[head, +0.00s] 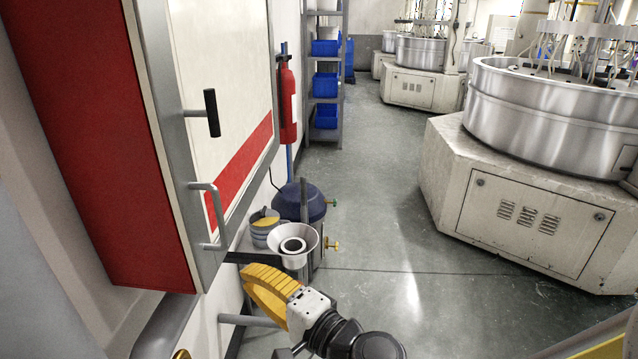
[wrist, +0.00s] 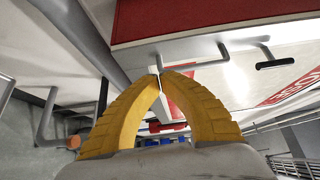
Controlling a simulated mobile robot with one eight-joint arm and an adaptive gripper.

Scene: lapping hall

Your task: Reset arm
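My gripper (head: 246,275) has two ribbed yellow fingers and shows at the lower middle of the head view, pointing left toward the wall. The bar handle (wrist: 205,63) also shows beyond the fingertips in the wrist view.
A dark blue tank (head: 302,200) stands on the floor by the wall, below a red fire extinguisher (head: 288,105). A shelf with blue bins (head: 325,85) is farther back. A large lapping machine (head: 530,190) fills the right. The grey floor (head: 385,225) between is clear.

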